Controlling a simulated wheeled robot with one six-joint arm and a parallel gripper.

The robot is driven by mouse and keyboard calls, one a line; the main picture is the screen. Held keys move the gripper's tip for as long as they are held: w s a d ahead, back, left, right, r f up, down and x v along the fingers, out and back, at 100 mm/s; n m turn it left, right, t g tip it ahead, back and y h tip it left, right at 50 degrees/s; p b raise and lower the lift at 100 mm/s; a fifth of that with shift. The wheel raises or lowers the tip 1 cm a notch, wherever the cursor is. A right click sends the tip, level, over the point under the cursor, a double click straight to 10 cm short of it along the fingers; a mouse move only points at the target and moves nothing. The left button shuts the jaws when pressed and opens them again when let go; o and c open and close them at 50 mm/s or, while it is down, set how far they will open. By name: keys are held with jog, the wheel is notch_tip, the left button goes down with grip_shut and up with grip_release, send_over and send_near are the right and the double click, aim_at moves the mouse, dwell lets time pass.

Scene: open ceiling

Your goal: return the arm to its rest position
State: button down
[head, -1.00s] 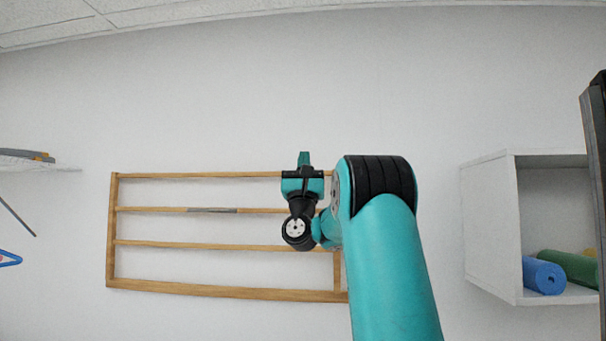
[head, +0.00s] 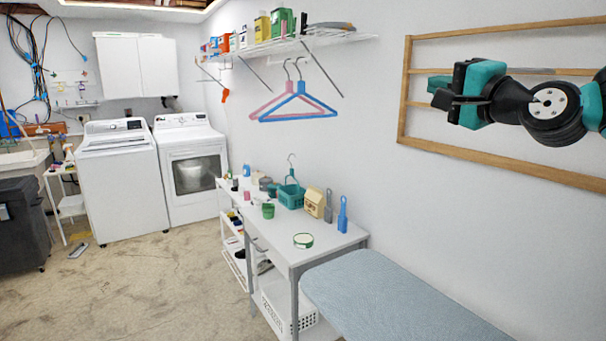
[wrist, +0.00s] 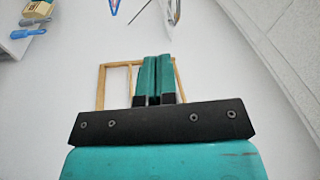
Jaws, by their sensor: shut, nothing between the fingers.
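My gripper (head: 442,93) is at the upper right of the head view, in front of the wall rack and pointing left. It holds nothing. In the wrist view its two teal fingers (wrist: 153,78) are together, with the wooden rack behind them. My arm enters from the right edge of the head view, and most of it is out of view.
The wooden wall rack (head: 403,88) is behind my gripper. A grey-blue ironing board (head: 400,297) lies below, beside a white table (head: 277,235) with small items. A wall shelf (head: 318,40) holds boxes and hangers. Washer (head: 122,190) and dryer (head: 190,175) stand far left, with open floor in front.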

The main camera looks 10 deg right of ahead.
jog(key=s+a+f+n+g+y, duration=0.2)
jog(key=s+a+f+n+g, duration=0.4)
jog(key=a+f, duration=0.4)
jog(key=s+a+f+n+g+h, duration=0.2)
jog(key=s+f+n+g, duration=0.4)
jog(key=s, duration=0.6)
jog(key=s+a+f+n+g+h+b, duration=0.1)
jog(key=s+f+n+g+h, duration=0.1)
jog(key=s+f+n+g, duration=0.4)
jog(key=s+f, duration=0.4)
jog(key=s, duration=0.1)
jog(key=shift+s+a+n+g+h, duration=0.3)
jog(key=shift+s+a, duration=0.05)
jog(key=shift+a, duration=0.05)
